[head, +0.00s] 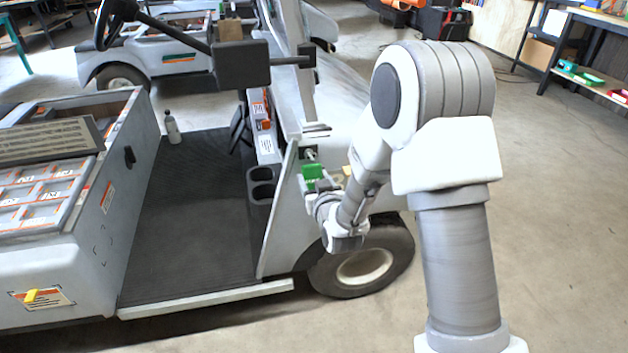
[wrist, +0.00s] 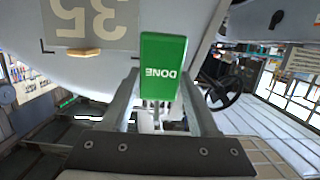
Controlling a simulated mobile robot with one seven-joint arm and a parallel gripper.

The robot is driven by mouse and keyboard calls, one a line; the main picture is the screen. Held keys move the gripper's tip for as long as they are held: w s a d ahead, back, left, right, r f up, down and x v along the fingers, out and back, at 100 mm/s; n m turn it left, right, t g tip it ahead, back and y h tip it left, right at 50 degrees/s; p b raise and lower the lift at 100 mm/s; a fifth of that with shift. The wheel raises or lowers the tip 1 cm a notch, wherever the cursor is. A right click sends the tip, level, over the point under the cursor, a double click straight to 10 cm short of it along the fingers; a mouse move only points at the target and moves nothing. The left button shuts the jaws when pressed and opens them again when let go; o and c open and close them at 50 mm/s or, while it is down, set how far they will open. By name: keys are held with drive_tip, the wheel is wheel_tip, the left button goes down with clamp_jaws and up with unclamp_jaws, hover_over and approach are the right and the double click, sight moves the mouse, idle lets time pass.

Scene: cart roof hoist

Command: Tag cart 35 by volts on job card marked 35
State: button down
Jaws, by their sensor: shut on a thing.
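My gripper (head: 316,184) is shut on a green tag (head: 311,171) beside the near cart's front panel. In the wrist view the green tag (wrist: 163,62) stands between the fingers and reads DONE upside down. The grey cart (head: 295,215) carries a pale plate with 35 (wrist: 95,18), upside down in the wrist view. A small tan block (wrist: 78,52) sits at that plate's edge, left of the tag. An orange-edged card (head: 58,298) with a yellow piece (head: 33,296) is on the cart's lower left side; its print is too small to read. No volts reading is legible.
A white bottle (head: 172,127) stands on the cart's dark floor mat (head: 190,220). Battery-like blocks (head: 40,190) fill the left bay. The steering wheel (head: 112,20) and another cart (head: 165,55) are behind. A shelf (head: 595,85) stands at right; open floor (head: 550,220) lies before it.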

drive_tip(key=shift+c, duration=0.3)
unclamp_jaws()
drive_tip(key=shift+s, duration=0.1)
drive_tip(key=p+v, duration=0.7)
drive_tip(key=v, duration=0.5)
drive_tip(key=shift+r, duration=0.25)
drive_tip(key=shift+p, duration=0.6)
